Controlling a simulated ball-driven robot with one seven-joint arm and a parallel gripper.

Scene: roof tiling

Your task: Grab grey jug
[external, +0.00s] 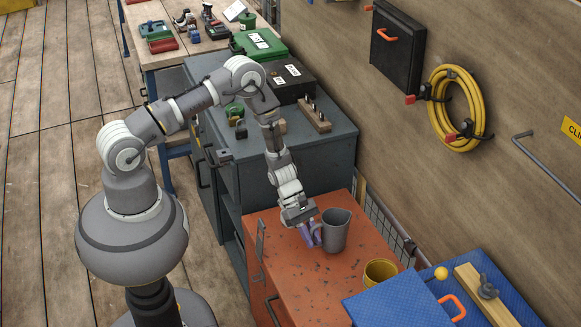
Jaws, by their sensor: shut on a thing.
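The grey jug (336,232) stands upright on top of the orange-red cabinet (290,272), near its back edge by the wall. My gripper (311,234) reaches down from above on the jug's left side. Its purple fingers are shut at the jug's left side, where the handle would be. The handle itself is hidden by the fingers. The jug appears to rest on the cabinet top.
A yellow cup (379,273) stands right of the jug, beside a blue case (400,302). A dark grey cabinet (300,158) behind carries a black case (290,82) and a wooden block with pegs (314,115). The cabinet top's front left is clear.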

